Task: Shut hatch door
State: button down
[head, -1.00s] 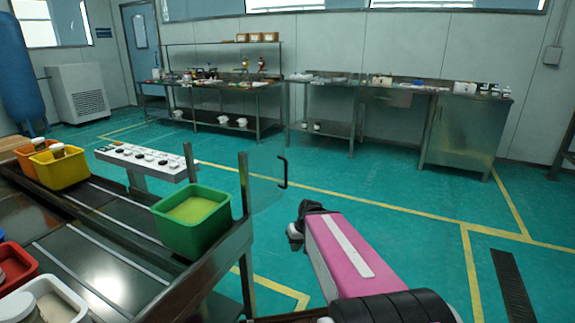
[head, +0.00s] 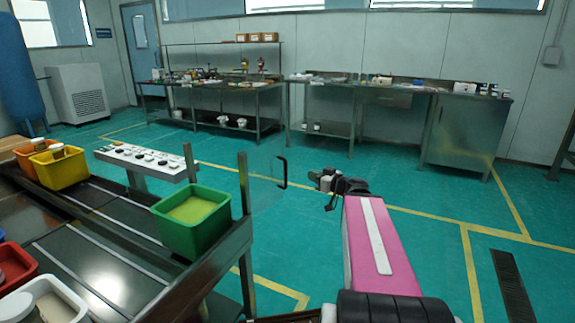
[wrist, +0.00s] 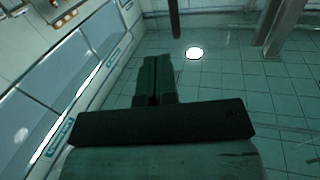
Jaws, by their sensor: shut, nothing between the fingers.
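The hatch door (head: 264,187) is a clear panel at the end of the conveyor, joined to a metal post and standing out to the right of it. Its black handle (head: 283,172) is on the panel's outer edge. My gripper (head: 325,188) is to the right of the handle, apart from it in the picture. In the wrist view its two fingers (wrist: 154,78) are together with nothing between them. A dark bar (wrist: 175,20) shows beyond the fingertips; I cannot tell whether it is the handle.
A green bin (head: 192,240) stands on the conveyor beside the post. A white control panel (head: 147,160) is behind it. Steel workbenches (head: 400,90) line the far wall.

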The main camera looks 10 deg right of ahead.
jog(key=x, duration=1.3)
jog(key=shift+w+r, duration=0.4)
jog(key=shift+w, duration=0.05)
jog(key=shift+w, duration=0.1)
